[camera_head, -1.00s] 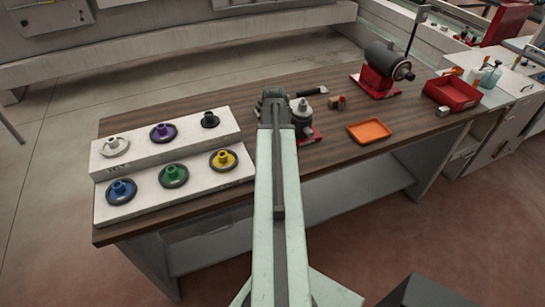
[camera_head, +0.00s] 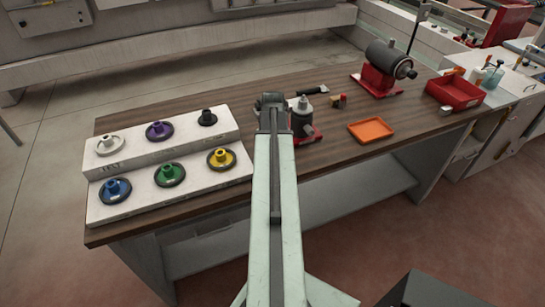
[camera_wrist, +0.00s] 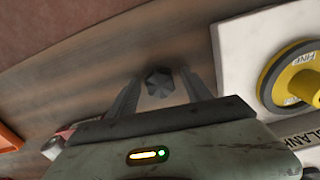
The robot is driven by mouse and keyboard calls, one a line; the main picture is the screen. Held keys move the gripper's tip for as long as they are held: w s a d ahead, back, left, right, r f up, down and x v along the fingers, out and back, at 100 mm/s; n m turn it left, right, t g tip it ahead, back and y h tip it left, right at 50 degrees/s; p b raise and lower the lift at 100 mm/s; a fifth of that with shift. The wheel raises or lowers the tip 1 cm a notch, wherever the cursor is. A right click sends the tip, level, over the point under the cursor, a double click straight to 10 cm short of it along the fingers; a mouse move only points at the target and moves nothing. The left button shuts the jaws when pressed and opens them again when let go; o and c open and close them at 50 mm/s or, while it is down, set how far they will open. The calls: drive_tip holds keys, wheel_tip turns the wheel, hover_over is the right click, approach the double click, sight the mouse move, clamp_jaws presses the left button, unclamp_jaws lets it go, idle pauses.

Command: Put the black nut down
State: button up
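The black nut (camera_wrist: 158,82) shows in the wrist view as a dark hexagonal piece over the brown wooden tabletop (camera_wrist: 85,75), between the two fingers of my gripper (camera_wrist: 160,76). The fingers are apart, with a narrow gap visible on each side of the nut. The nut appears to rest on the wood, though its exact height is hard to tell. In the head view my own arm hides the nut and the fingertips.
A white stepped stand (camera_head: 140,198) with several coloured wheels is on the left; its yellow wheel (camera_wrist: 290,82) is close to my gripper. A grey-and-red device (camera_head: 303,118) stands just right of my arm. An orange tray (camera_head: 370,130) and red bin (camera_head: 455,90) lie farther right.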

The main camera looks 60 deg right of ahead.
wheel_tip(320, 180, up, 12)
drive_tip(key=p, duration=1.2)
drive_tip(key=shift+r, duration=0.2)
drive_tip(key=w+a+n, duration=0.4)
drive_tip(key=w+a, duration=1.3)
drive_tip(key=a, duration=0.5)
drive_tip(key=w+a+n, duration=0.2)
drive_tip(key=a, duration=1.2)
drive_tip(key=w+a+n, duration=0.2)
drive_tip(key=a, duration=1.2)
drive_tip(key=shift+w+a, duration=0.3)
drive_tip(key=shift+a, duration=0.1)
